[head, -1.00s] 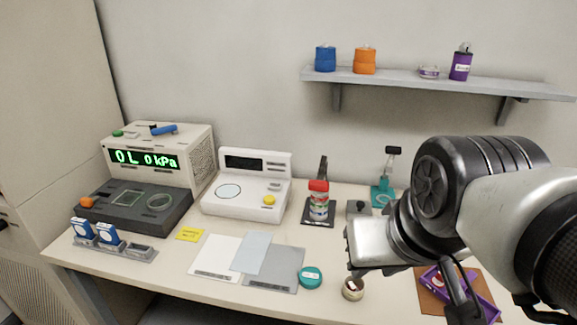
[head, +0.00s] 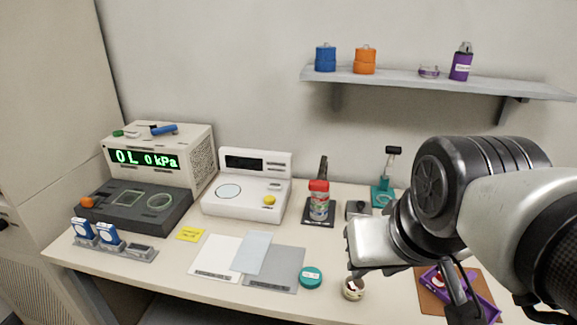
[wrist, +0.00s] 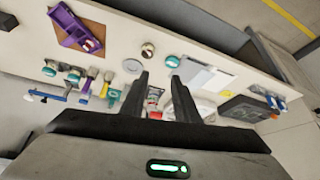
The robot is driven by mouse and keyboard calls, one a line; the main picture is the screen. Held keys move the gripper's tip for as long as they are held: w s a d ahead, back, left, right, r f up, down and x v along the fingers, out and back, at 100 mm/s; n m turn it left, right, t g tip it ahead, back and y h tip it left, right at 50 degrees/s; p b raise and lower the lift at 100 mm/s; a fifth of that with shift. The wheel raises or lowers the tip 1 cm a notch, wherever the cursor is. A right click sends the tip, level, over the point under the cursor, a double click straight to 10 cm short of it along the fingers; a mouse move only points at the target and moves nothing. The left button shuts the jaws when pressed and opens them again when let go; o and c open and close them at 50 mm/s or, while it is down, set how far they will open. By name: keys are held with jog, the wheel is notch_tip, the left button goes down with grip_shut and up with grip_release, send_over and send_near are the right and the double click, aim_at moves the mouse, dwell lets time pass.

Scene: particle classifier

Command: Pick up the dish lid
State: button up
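No piece is clearly marked as the dish lid. A round teal piece with a small label (head: 311,277) lies flat near the front of the bench; I cannot tell whether it is the lid. It also shows in the wrist view (wrist: 172,61), near the right fingertip. A small round jar-like piece with a dark top (head: 353,288) stands to its right. On the shelf sits a low, round, purple-edged dish (head: 429,72). My gripper (wrist: 160,78) is open, with nothing between its fingers, above the bench. In the head view my arm hides part of the bench's right side.
A purple tray (head: 479,297) lies on a brown mat at the right. Grey and white sheets (head: 273,270) lie left of the teal piece. A red-topped bottle (head: 319,201) and a white instrument (head: 247,203) stand behind. The wall shelf (head: 400,77) is above.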

jog(key=o, duration=0.6)
jog(key=shift+w+f, duration=0.1)
jog(key=shift+w, duration=0.2)
jog(key=o, duration=0.4)
jog(key=shift+m+g+h, duration=0.3)
jog(key=w+f, duration=0.1)
jog(key=w, duration=0.1)
jog(key=w+f, duration=0.1)
jog(key=w, duration=0.1)
jog(key=w+a+f+p, duration=0.1)
jog(key=w, duration=0.2)
jog(key=shift+a+f, duration=0.1)
jog(key=shift+o, duration=0.2)
jog(key=p, duration=0.1)
send_near(310, 274)
jog(key=f+b, duration=0.1)
jog(key=w+d+f+b, duration=0.1)
jog(key=b, duration=0.1)
jog(key=shift+w+g, duration=0.1)
jog(key=shift+g, duration=0.2)
jog(key=shift+a+b+x, duration=0.2)
jog(key=shift+b+x, duration=0.2)
jog(key=shift+x, duration=1.05)
jog(key=shift+a+b+x, duration=0.2)
jog(key=shift+b+x, duration=0.2)
jog(key=shift+x, duration=1)
